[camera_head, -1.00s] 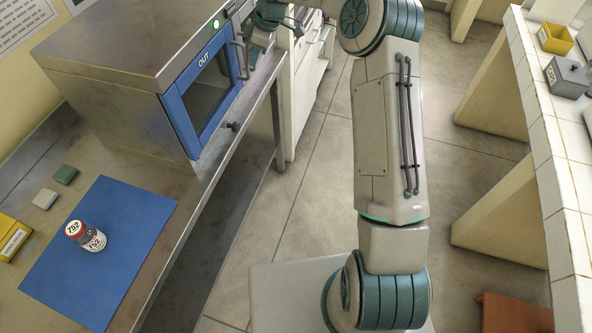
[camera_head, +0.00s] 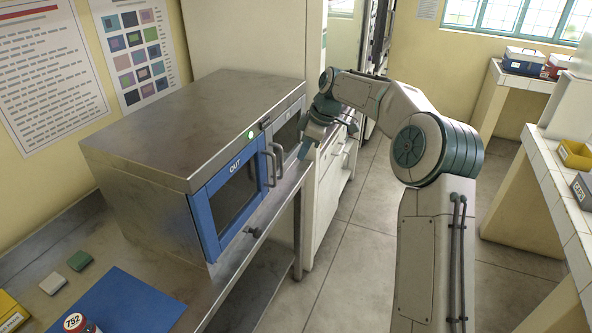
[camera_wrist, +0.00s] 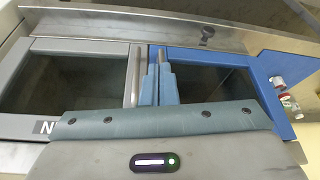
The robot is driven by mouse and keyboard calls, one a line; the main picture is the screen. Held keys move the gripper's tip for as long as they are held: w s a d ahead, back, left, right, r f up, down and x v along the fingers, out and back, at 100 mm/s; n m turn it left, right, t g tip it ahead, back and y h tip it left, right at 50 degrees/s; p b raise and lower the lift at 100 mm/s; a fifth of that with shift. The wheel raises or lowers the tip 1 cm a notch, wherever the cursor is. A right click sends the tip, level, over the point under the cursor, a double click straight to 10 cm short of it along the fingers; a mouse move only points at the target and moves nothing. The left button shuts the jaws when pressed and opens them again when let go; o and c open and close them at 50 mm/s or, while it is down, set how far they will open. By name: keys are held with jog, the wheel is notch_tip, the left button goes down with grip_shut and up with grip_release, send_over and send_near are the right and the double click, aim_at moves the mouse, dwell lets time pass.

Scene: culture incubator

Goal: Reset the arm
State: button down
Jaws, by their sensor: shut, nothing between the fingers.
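My gripper (camera_head: 303,151) is at the end of my raised arm, in front of the incubator's far door in the head view. In the wrist view its fingers (camera_wrist: 159,88) are together and hold nothing. The incubator (camera_head: 190,130) has a blue door marked OUT (camera_head: 232,200) and a grey door (camera_head: 288,132) beside it; both look shut. The two door handles stand side by side (camera_head: 272,164). In the wrist view the fingers overlap the handle area, and I cannot tell whether they touch it.
A vial marked 752 (camera_head: 76,323) stands on the blue mat (camera_head: 128,301) at lower left. Green (camera_head: 80,261) and pale (camera_head: 52,284) blocks and a yellow box (camera_head: 10,312) are nearby. A tiled counter (camera_head: 552,190) is at right. Open floor (camera_head: 335,265) lies between.

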jog(key=s+d+r+m+t+h, duration=0.1)
jog(key=s+d+r+m+h, duration=0.2)
jog(key=s, duration=0.8)
jog(key=s+d+r+m+t+h, duration=0.1)
jog(key=s+d+r+m, duration=0.3)
jog(key=s, duration=0.7)
jog(key=s+d+f+m, duration=0.2)
jog(key=s+f+m, duration=0.1)
jog(key=s, duration=0.5)
jog(key=s+d+f+m, duration=0.2)
jog(key=s+m, duration=0.3)
jog(key=s, duration=0.4)
jog(key=shift+s+f+m+t, duration=0.3)
jog(key=shift+f+t, duration=0.1)
jog(key=shift+f, duration=0.4)
